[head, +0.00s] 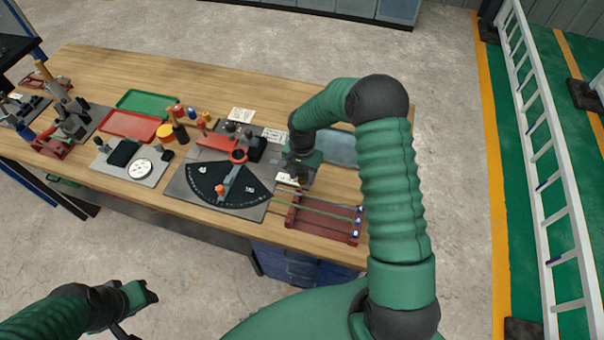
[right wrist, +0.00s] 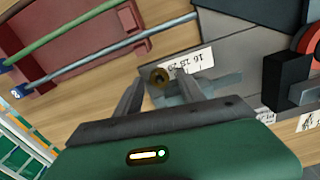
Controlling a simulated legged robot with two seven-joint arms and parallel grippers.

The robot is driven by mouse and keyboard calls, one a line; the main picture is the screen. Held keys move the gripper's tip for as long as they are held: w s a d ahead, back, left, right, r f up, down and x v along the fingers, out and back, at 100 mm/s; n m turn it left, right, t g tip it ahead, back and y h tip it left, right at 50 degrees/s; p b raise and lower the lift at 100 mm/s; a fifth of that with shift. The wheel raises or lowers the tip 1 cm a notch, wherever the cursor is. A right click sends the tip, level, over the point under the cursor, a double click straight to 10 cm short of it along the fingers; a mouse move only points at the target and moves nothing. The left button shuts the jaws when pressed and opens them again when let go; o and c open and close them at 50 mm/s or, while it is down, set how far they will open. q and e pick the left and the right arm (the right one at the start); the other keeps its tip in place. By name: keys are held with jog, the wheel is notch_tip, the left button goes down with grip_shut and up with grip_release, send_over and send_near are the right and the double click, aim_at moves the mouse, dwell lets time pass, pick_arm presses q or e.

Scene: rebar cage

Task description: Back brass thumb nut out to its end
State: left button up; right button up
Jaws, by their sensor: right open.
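The brass thumb nut (right wrist: 160,77) shows in the right wrist view as a small round brass piece with a dark centre. It lies between the fingertips of my right gripper (right wrist: 158,85), near a white numbered scale strip (right wrist: 188,64). The fingers stand apart, with a visible gap on each side of the nut; I cannot tell their depth to it. In the head view my right gripper (head: 297,182) points down at the right end of the dark bending fixture (head: 190,187) and hides the nut. My left gripper (head: 138,297) is off the table's front edge, at lower left; its jaws are unclear.
A red rack (head: 322,222) with thin rods stands right of the fixture, close to my right gripper. A red lever (head: 216,143) and dark blocks are behind. Red (head: 134,125) and green (head: 147,102) trays and a dial plate (head: 139,168) lie left.

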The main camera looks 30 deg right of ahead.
grip_shut()
dwell(0.3)
jog(key=shift+n, duration=0.4)
jog(key=n, duration=0.4)
jog(key=shift+w+p, duration=0.1)
jog(key=shift+p, duration=0.3)
jog(key=n, duration=0.6)
jog(key=shift+p, duration=0.35)
